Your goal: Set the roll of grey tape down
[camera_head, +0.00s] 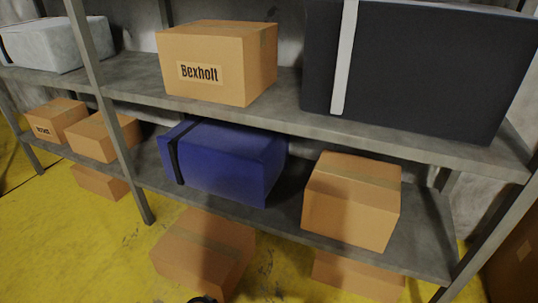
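I see no roll of grey tape in the head view. My gripper cannot be made out either. A small dark curved piece (202,299) just shows at the bottom edge, in front of a cardboard box. Too little of it shows to tell what it is.
A grey shelf rack (130,76) fills the view. Its upper shelf holds a Bexholt box (215,62), a black case (420,65) and a white bundle (50,42). Below are a blue case (225,160) and cardboard boxes (350,200). Yellow floor (60,235) is clear at left.

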